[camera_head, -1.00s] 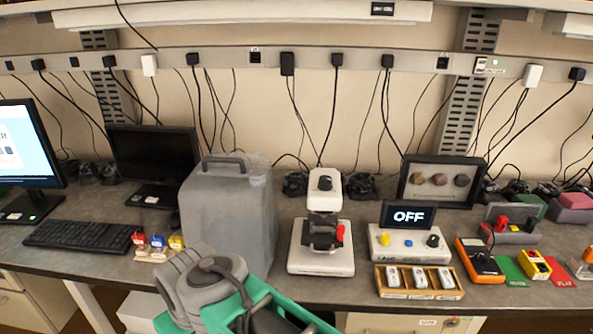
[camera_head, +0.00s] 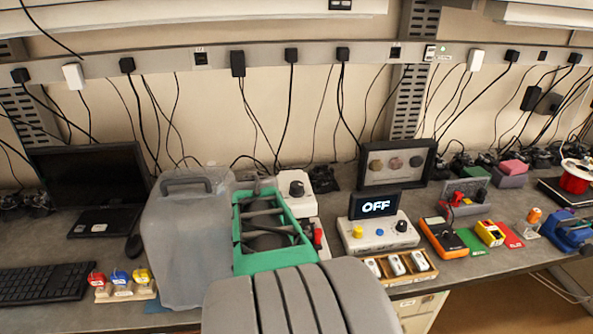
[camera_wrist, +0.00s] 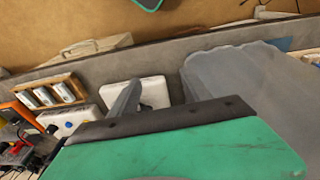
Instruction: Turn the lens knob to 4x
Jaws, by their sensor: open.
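A white scope-like device (camera_head: 291,179) stands near the middle of the bench. The black round knob (camera_head: 297,188) on its head seems to be the lens knob; its markings are too small to read. My green arm part covers the left and lower body of the device in the head view. A red part (camera_head: 318,238) shows at its right side. In the wrist view my gripper (camera_wrist: 158,82) is open and empty, with its grey fingers apart over the device's white base (camera_wrist: 152,92). The knob cannot be made out there, and contact cannot be told.
To the right are a control box with an OFF display (camera_head: 376,207), a wooden tray of white items (camera_head: 375,270) and an orange meter (camera_head: 440,236). A framed panel (camera_head: 396,163) stands behind.

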